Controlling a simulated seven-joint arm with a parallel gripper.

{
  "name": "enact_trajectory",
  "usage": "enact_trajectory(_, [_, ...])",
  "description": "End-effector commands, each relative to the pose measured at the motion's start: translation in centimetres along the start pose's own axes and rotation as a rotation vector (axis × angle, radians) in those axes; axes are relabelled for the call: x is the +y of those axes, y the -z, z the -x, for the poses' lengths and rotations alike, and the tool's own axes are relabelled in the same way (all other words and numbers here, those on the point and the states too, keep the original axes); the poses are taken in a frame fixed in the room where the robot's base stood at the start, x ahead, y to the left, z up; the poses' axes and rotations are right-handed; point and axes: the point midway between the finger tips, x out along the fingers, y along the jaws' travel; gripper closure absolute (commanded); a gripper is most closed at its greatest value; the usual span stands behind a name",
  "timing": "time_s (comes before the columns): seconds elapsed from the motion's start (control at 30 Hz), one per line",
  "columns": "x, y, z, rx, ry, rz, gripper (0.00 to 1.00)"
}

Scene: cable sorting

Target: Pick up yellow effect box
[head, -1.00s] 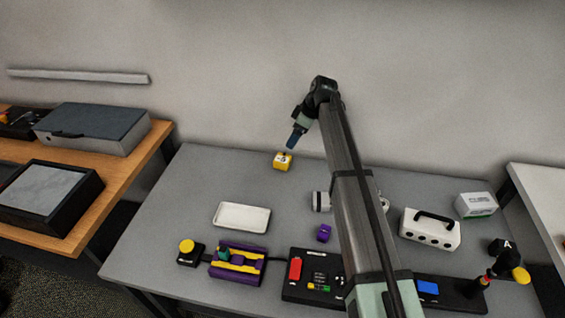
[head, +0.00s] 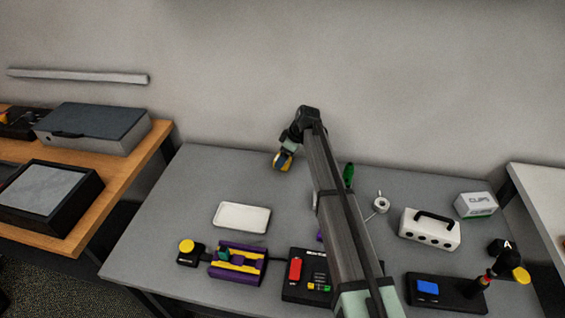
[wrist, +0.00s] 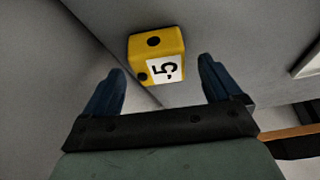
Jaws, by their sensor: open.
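The yellow effect box (head: 281,165) sits near the back edge of the grey table, partly hidden by my gripper (head: 284,158) in the head view. In the wrist view the yellow box (wrist: 148,48) shows a white label with a black "5" and dark round spots. My gripper (wrist: 162,82) is open, with its two blue fingers apart. The box appears between and beyond the fingertips in the wrist view, and nothing is held. I cannot tell whether a finger touches it.
A white tray (head: 242,217) lies in front of the box. A purple and yellow device (head: 238,263), a black panel (head: 310,275), a white box with a handle (head: 429,230) and a clips box (head: 476,205) stand elsewhere. The wall rises behind the table.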

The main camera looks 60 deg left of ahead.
Motion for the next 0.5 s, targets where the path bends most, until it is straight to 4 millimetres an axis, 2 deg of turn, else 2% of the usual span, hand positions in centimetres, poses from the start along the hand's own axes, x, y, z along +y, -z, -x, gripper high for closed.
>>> enact_trajectory(0.03, [0.0,0.0,-0.8,0.000,0.001,0.000,0.08])
enact_trajectory(0.17, [0.0,0.0,-2.0,0.000,0.000,0.000,0.08])
enact_trajectory(0.4, [0.0,0.0,-2.2,0.000,-0.001,0.000,0.08])
enact_trajectory(0.5, [0.0,0.0,-2.2,0.000,-0.001,0.000,0.17])
